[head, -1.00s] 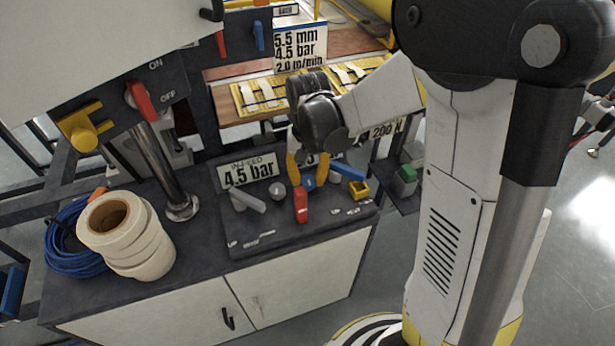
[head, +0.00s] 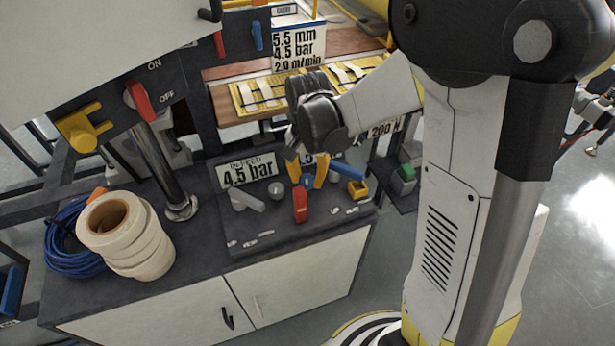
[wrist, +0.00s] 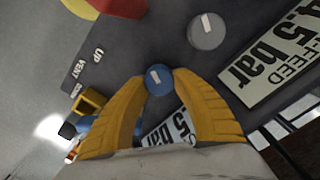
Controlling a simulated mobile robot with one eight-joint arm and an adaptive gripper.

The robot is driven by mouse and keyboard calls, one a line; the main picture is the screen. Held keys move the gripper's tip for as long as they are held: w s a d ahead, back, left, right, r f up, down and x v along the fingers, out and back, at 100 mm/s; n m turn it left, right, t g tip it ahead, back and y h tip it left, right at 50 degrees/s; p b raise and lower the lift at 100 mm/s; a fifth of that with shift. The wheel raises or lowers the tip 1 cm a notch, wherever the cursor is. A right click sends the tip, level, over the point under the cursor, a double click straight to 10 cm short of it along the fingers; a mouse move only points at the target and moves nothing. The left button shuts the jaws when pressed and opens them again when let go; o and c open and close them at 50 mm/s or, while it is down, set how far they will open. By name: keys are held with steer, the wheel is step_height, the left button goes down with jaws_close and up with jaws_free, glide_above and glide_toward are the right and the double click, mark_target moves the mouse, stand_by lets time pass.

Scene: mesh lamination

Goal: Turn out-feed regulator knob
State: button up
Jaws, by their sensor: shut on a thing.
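A small round blue knob (wrist: 158,80) with a white mark on its face sits between the yellow fingertips of my gripper (wrist: 159,84) in the wrist view. My gripper is shut on it. In the head view my gripper (head: 307,181) reaches down to the blue knob (head: 308,185) on the dark panel (head: 245,225). A grey knob (head: 276,189) stands to the left, near the sign reading "4.5 bar" (head: 246,171), which looks like the in-feed one.
A red lever (head: 300,206) stands just in front of the blue knob. A grey lever (head: 247,201), a blue lever (head: 347,170) and a yellow part (head: 358,189) are close by. White tape rolls (head: 130,235) and a blue cable coil (head: 65,240) lie at the left.

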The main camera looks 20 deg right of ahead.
mark_target(308, 178)
steer(key=o, duration=1.2)
step_height(308, 178, up, 12)
steer(key=shift+s+a+r+n+t, duration=0.1)
steer(key=shift+s+r+n+t, duration=0.35)
steer(key=shift+s+n+t, duration=1.3)
steer(key=shift+s+r+n+t, duration=0.45)
steer(key=shift+s+n+t, duration=0.3)
steer(key=shift+s, duration=1.85)
steer(key=shift+s+a+r+n+t, duration=0.1)
steer(key=shift+s+r+n+t, duration=0.35)
steer(key=shift+s+n+t, duration=1.25)
